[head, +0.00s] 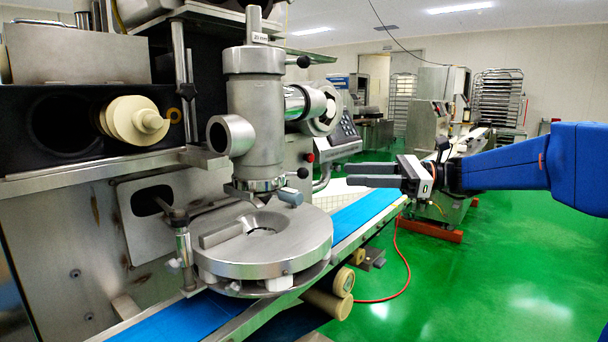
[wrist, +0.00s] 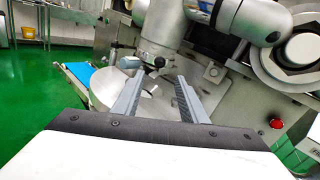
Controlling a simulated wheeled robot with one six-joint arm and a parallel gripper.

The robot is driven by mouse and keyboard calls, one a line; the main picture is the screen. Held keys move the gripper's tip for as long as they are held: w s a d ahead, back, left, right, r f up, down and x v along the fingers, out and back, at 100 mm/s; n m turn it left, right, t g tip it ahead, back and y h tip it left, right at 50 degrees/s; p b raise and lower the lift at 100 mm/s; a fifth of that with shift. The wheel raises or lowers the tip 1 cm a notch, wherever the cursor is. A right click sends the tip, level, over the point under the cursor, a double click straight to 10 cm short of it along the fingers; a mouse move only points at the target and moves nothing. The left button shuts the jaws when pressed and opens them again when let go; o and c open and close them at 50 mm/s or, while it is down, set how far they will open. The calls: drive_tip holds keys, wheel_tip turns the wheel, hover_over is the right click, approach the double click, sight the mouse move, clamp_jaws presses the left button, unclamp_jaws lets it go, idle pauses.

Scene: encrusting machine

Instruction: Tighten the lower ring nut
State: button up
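The lower ring nut (head: 258,184) is a metal ring at the foot of the upright steel cylinder (head: 255,120), just above the round steel disc (head: 290,250). A short handle with a black knob (head: 302,173) sticks out from it to the right. In the wrist view, the foot of the cylinder with the ring nut (wrist: 153,50) shows beyond my fingertips, small and partly unclear. My gripper (head: 347,175) is to the right of the knob, roughly level with it and apart from it. In the wrist view, my gripper (wrist: 160,78) has its two fingers spread with nothing between them.
An upper ring with another black knob (head: 303,62) sits higher on the cylinder. A blue conveyor belt (head: 365,210) runs below the disc. A red button (head: 309,157) and a control panel (head: 344,127) stand behind. The green floor at right is mostly open.

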sight(302, 174)
drive_tip(key=a, duration=1.3)
drive_tip(key=shift+w, duration=0.1)
clamp_jaws()
